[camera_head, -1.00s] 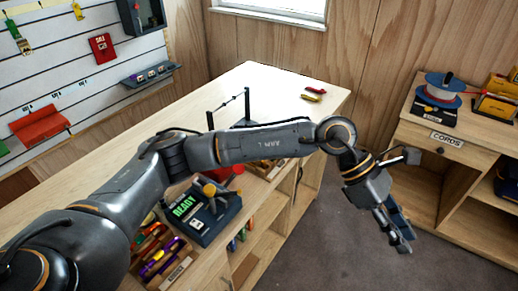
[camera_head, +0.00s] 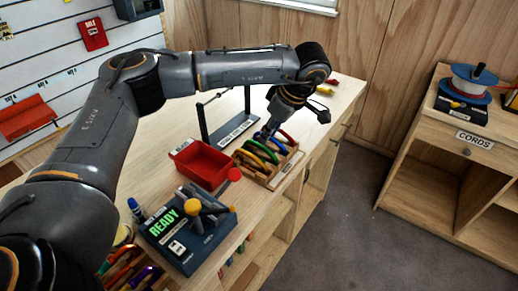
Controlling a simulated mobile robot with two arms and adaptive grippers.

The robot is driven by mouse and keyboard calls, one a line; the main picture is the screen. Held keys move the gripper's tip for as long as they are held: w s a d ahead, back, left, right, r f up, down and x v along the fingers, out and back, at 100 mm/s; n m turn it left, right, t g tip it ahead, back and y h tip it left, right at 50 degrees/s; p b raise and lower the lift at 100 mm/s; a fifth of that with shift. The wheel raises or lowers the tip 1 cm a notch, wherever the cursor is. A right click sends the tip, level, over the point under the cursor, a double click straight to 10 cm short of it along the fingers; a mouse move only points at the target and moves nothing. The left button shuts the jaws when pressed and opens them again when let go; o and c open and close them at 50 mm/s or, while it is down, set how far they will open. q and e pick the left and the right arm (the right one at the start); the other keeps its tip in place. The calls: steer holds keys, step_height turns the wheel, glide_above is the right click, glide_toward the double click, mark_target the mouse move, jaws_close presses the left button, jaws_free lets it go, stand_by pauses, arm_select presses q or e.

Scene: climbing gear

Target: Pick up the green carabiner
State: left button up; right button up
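The green carabiner (camera_head: 259,150) sits in a wooden rack (camera_head: 263,181) on the workbench, in a row with orange, blue, purple and red ones. My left gripper (camera_head: 268,131) points down at the far end of this rack, close to the blue and purple carabiners. Its fingers are small and dark here, so their opening is unclear. I cannot tell whether they touch anything. The green carabiner appears to lie in the rack, just nearer than the fingertips. My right gripper is not in view.
A red tray (camera_head: 202,181) and a dark stand (camera_head: 204,122) are beside the rack. A device reading READY (camera_head: 187,246) is nearer, with another rack of colourful gear at lower left. A cords cabinet (camera_head: 417,128) stands across open floor at right.

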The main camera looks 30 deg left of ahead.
mark_target(260, 145)
arm_select(q)
steer(key=x, duration=0.2)
steer(key=shift+w+a+f, duration=0.15)
steer(key=shift+w+f, duration=0.1)
steer(key=shift+w, duration=0.05)
steer(key=shift+s+a+f+p, duration=0.1)
steer(key=shift+a+f+p, duration=0.45)
steer(key=shift+f+p, duration=0.35)
steer(key=x, duration=0.3)
steer(key=shift+a+f+p, duration=0.15)
steer(key=shift+p, duration=0.25)
steer(key=c, duration=0.4)
jaws_close()
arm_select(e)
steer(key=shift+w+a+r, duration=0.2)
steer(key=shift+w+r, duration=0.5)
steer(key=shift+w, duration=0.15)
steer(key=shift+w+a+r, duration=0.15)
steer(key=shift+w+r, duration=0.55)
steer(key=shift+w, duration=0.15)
